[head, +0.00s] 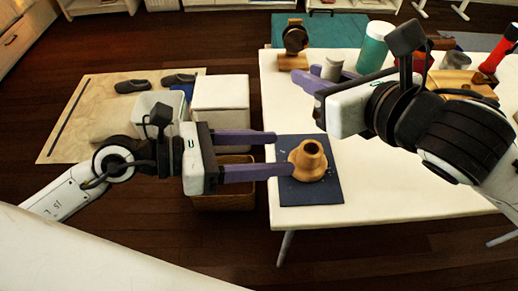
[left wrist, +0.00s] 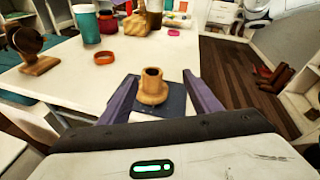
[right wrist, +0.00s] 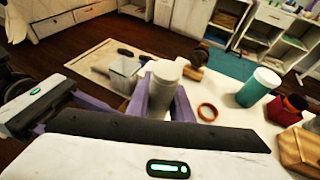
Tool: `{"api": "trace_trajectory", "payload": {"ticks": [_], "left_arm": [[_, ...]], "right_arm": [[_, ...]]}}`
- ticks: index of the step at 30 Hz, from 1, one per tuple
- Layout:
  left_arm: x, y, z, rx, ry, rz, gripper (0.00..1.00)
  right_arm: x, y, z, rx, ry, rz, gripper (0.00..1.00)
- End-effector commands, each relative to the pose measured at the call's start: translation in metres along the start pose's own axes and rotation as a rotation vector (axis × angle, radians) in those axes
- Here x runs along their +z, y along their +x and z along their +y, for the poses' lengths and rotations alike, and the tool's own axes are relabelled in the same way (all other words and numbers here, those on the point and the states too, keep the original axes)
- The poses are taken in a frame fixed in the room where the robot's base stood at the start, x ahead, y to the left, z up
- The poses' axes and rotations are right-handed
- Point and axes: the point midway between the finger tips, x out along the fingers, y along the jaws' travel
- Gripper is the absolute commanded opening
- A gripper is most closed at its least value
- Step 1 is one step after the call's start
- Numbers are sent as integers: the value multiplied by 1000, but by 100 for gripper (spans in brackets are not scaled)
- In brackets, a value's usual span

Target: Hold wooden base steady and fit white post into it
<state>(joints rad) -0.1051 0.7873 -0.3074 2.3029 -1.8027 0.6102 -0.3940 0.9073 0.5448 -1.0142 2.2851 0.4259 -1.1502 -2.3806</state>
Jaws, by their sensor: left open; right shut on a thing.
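The wooden base (head: 308,167), a flared tan socket with a round hole on top, stands upright on a dark blue mat (head: 328,192). My left gripper (head: 284,153) is open with its purple fingers at the base's left side. In the left wrist view the base (left wrist: 152,92) appears between the spread fingers, with gaps on both sides. My right gripper (head: 308,74) is shut on the white post (head: 333,66), above the table and behind the base. In the right wrist view the post (right wrist: 164,84) sits between the fingers; its lower part is hidden.
The white table (head: 400,185) has free room right of the mat. A teal cup (head: 373,46), an orange ring (right wrist: 207,112) and a headphone stand (head: 294,42) stand farther back. White bins (head: 221,105) and a wicker basket (head: 225,200) are on the floor to the left.

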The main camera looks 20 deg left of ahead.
Motion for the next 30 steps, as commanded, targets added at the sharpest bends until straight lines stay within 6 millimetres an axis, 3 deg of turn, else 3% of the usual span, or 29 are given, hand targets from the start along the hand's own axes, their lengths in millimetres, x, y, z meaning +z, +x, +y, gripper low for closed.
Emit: {"api": "trace_trajectory", "payload": {"ticks": [4, 10, 24, 30], "left_arm": [[-10, -6, 11, 36, 175, 99, 57], [-14, 3, 17, 50, 223, 126, 57], [-23, 87, 20, 47, 219, 124, 57], [-26, 107, 23, 49, 219, 125, 57]], "right_arm": [[0, 0, 0, 0, 0, 0, 0], [0, 0, 0, 0, 0, 0, 0], [0, 0, 0, 0, 0, -1, 0], [0, 0, 0, 0, 0, -1, 0]]}}
